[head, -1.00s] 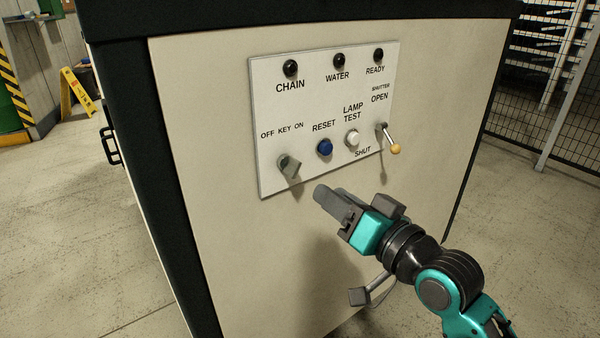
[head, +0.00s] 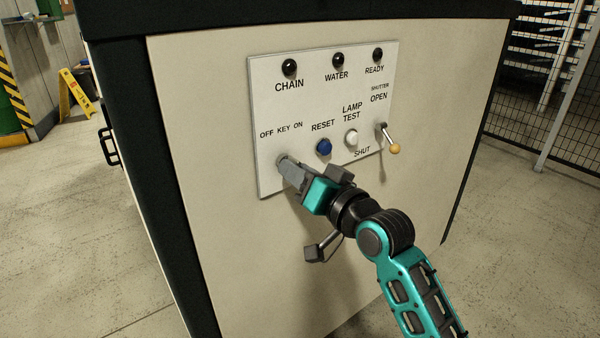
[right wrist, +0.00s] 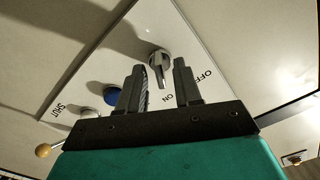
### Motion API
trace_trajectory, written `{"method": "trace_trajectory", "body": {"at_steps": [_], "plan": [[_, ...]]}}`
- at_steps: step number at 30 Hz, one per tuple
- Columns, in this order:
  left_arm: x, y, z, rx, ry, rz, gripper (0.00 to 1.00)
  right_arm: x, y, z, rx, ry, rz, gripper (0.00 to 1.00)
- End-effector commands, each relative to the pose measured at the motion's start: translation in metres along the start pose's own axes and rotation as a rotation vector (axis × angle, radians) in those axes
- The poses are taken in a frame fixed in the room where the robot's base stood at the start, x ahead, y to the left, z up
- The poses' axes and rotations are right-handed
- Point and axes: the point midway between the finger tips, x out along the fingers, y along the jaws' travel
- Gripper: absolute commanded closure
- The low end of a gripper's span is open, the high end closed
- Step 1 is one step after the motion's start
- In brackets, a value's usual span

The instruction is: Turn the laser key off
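The key switch (head: 283,158) is a grey knob at the lower left of the white control panel (head: 320,100), under the label OFF KEY ON. In the head view my right gripper (head: 287,168) is at the knob and hides most of it. In the right wrist view the knob (right wrist: 159,62) shows between and just beyond the two fingertips of my right gripper (right wrist: 158,68). The fingers are apart, with a gap around the knob's ridge. The ridge runs roughly toward the ON label. Whether a finger touches it I cannot tell. My left gripper is not in view.
To the knob's right are a blue RESET button (head: 323,147), a white LAMP TEST button (head: 351,138) and the shutter lever (head: 389,139) with a tan ball end. Three black lamps line the panel's top. The cabinet face (head: 215,180) around the panel is flat.

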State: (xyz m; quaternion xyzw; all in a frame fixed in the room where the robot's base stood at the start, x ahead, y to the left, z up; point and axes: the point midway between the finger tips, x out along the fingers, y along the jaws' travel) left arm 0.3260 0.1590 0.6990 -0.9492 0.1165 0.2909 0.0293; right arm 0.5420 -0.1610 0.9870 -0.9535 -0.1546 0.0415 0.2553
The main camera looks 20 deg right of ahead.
Motion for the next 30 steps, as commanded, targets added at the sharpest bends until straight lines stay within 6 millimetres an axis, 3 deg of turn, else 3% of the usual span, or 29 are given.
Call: {"method": "trace_trajectory", "body": {"at_steps": [10, 22, 30], "plan": [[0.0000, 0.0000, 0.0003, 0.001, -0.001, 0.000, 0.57, -0.0004, 0.0001, 0.0000, 0.000, 0.000, 0.000, 1.00], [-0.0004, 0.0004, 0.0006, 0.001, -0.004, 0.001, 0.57, -0.0004, -0.0001, -0.0004, -0.010, -0.001, 0.000, 1.00], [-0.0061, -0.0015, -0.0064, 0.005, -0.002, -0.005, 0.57, -0.0004, -0.0008, -0.0024, -0.115, -0.002, 0.002, 1.00]]}}
